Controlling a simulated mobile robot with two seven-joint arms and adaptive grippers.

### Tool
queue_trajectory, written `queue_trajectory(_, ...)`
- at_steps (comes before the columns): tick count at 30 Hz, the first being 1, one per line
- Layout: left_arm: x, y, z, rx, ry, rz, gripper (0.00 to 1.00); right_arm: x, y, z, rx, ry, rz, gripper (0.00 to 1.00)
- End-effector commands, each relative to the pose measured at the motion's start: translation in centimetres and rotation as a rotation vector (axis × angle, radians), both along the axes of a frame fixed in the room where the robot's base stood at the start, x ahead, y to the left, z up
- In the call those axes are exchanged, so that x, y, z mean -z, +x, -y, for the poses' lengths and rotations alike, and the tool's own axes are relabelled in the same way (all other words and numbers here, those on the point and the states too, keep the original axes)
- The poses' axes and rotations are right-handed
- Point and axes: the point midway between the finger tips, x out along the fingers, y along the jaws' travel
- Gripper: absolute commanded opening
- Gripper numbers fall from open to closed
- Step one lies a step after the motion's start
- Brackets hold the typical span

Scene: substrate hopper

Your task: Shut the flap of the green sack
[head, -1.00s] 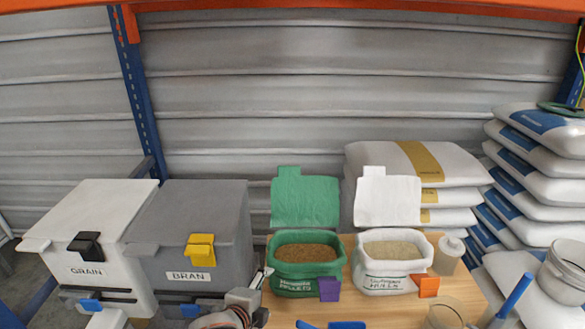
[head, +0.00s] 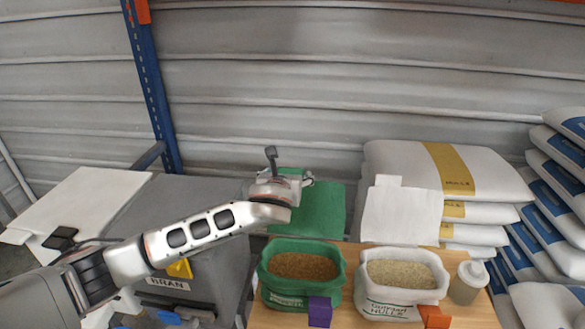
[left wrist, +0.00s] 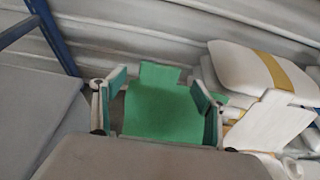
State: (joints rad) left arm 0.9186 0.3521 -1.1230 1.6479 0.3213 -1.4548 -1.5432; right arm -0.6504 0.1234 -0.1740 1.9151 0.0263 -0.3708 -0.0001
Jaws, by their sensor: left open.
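The green sack (head: 276,297) stands open on the wooden table, with brown pellets (head: 303,265) inside. Its green flap (head: 319,212) stands upright behind the mouth. My left gripper (head: 283,178) is raised above the sack, in front of the flap's upper left part, and hides some of it. In the left wrist view the open fingers (left wrist: 160,112) stand to either side of the flap (left wrist: 162,105), with the flap seen between them. I cannot tell whether they touch it. My right gripper is not in view.
The white sack (head: 375,302) with its upright flap (head: 402,214) stands close on the right, with a bottle (head: 468,282) beside it. The grey bran bin (head: 215,225) is on the left under my arm. Stacked sacks (head: 465,168) stand behind.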

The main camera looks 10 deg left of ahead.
Motion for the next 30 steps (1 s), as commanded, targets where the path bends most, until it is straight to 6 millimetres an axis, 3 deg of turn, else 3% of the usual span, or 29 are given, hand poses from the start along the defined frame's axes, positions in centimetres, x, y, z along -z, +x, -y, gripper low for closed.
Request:
queue_trajectory(15,2.4,5.8,0.0,-0.002,-0.005,-0.001,0.72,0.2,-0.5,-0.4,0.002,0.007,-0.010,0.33)
queue_trajectory(30,2.9,6.8,0.0,0.000,-0.006,0.000,0.72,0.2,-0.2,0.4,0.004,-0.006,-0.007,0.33)
